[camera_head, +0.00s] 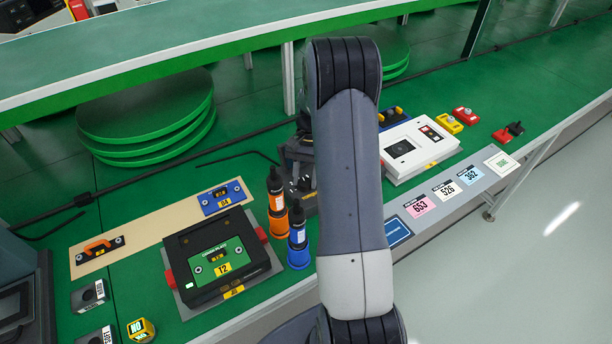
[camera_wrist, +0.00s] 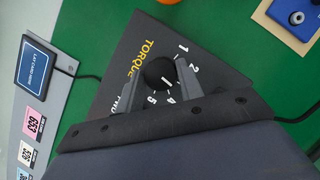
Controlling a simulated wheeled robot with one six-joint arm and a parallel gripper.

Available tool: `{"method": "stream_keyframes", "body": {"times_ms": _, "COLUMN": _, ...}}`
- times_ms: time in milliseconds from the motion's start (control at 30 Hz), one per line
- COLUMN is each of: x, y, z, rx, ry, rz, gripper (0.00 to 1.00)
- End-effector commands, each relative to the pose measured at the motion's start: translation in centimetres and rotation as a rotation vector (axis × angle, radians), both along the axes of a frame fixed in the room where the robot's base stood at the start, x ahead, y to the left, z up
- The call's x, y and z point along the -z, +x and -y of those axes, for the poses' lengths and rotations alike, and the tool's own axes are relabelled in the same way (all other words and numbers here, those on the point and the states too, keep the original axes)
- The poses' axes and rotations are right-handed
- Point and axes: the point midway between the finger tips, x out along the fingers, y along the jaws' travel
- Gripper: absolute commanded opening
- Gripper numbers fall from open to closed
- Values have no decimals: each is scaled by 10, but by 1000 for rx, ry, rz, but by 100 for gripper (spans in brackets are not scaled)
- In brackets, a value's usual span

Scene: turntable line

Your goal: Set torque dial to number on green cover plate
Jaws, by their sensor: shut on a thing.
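In the wrist view the round black torque dial (camera_wrist: 157,71) sits on a dark panel (camera_wrist: 140,40) with a yellow "TORQUE" label and white numbers around the dial. 1, 2, 4 and 5 are readable; others are hidden by my fingers. My gripper (camera_wrist: 160,84) is shut on the dial, one finger on each side. I cannot tell clearly which number the dial points to. In the head view my arm covers most of the panel. The green cover plate (camera_head: 206,257) lies on a black box, with a yellow label (camera_head: 223,268) that appears to read T2 or 12.
Orange (camera_head: 277,222) and blue (camera_head: 299,252) screwdriver-like tools stand right of the black box. A blue part (camera_head: 212,206) and an orange-handled part (camera_head: 97,247) lie on a tan board. A white box (camera_head: 430,160) and number cards (camera_head: 419,206) are right of my arm.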

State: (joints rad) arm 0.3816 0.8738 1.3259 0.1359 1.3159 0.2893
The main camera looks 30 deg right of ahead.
Motion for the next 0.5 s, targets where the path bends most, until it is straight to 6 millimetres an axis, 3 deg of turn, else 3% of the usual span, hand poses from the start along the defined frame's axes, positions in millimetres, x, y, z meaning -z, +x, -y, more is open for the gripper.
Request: {"method": "stream_keyframes", "body": {"times_ms": 500, "x": 0, "y": 2, "z": -4, "rx": -488, "ry": 0, "rz": 0, "gripper": 13}}
